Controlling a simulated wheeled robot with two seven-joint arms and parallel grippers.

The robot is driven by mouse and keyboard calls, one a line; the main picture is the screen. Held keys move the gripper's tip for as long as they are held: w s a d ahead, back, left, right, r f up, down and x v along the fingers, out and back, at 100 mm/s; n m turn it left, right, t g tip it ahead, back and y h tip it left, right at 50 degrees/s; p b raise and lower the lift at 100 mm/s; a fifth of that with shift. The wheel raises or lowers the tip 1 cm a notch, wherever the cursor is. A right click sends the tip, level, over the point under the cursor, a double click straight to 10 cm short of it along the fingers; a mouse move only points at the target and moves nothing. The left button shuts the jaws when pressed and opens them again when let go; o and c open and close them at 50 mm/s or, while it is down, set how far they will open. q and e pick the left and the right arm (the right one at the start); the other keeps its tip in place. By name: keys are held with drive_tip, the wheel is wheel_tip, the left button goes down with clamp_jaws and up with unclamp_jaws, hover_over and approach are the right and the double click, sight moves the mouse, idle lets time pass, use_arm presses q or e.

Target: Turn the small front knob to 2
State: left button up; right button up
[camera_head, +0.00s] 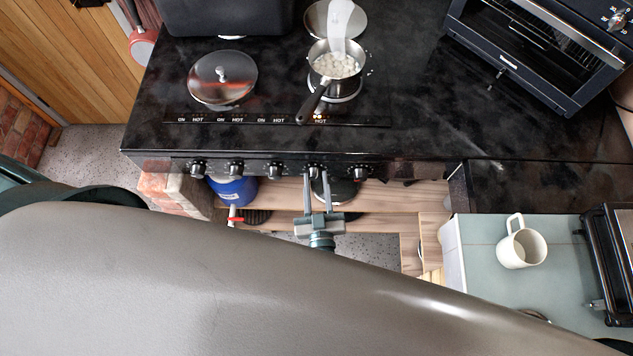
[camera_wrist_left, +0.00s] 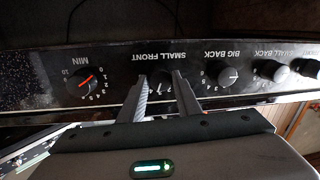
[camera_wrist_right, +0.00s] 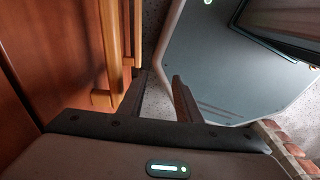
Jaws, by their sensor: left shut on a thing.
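The small front knob (camera_wrist_left: 161,79) sits on the black control strip under the label SMALL FRONT, which appears upside down in the left wrist view. My left gripper (camera_wrist_left: 160,76) is shut on this knob, one finger on each side. The fingers hide much of the knob and its dial, so its setting cannot be read clearly. In the head view my left gripper (camera_head: 315,177) reaches up to the stove's front edge. My right gripper (camera_wrist_right: 160,76) shows only in the right wrist view, with its fingers apart and nothing between them.
The big back knob (camera_wrist_left: 229,76) and the MIN knob (camera_wrist_left: 84,83) flank the held knob. A saucepan (camera_head: 336,73) with white contents stands on a burner. A lid (camera_head: 222,77) lies on the left. A mug (camera_head: 521,246) stands on the right counter.

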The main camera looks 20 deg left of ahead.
use_arm(q)
drive_tip(key=n+b, duration=0.1)
drive_tip(key=n, duration=0.4)
drive_tip(key=shift+s+a+g+b, duration=0.1)
drive_tip(key=shift+g+b, duration=0.2)
drive_tip(key=shift+b, duration=0.1)
drive_tip(key=n+h+b, duration=0.1)
drive_tip(key=n, duration=0.3)
idle(0.4)
drive_tip(key=o, duration=1.1)
drive_tip(key=shift+r, duration=0.1)
drive_tip(key=shift+c, duration=0.2)
